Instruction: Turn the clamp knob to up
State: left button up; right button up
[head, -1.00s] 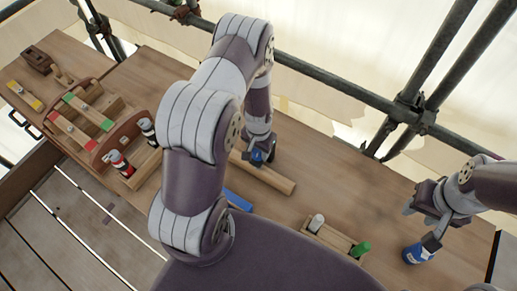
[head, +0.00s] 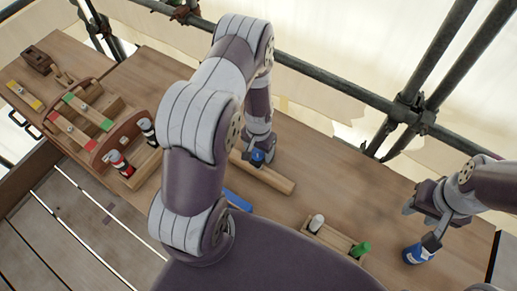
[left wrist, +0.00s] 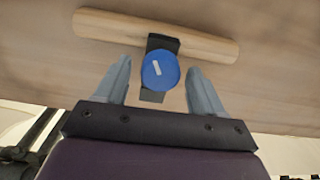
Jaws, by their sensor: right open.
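The clamp knob (left wrist: 160,70) is a round blue knob with a short white mark, on a dark clamp (left wrist: 163,43) across a wooden bar (left wrist: 210,45). In the left wrist view the mark runs close to upright, tilted a little. The knob also shows in the head view (head: 257,157). My left gripper (left wrist: 160,77) is open, with one finger on each side of the knob and visible gaps between. My right gripper (head: 421,226) is open above the right of the bench, close to a blue bottle (head: 416,254).
A wooden holder (head: 332,236) with a white and a green piece stands at the front. A blue strip (head: 237,200) lies beside my left arm. Toggle blocks and a tray (head: 127,132) fill the left end. Scaffold poles (head: 400,110) run behind the bench.

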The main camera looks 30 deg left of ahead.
aim_at(258, 151)
pick_arm(q)
notch_tip(258, 151, up, 13)
jog(key=b, duration=0.3)
jog(key=shift+f, duration=0.15)
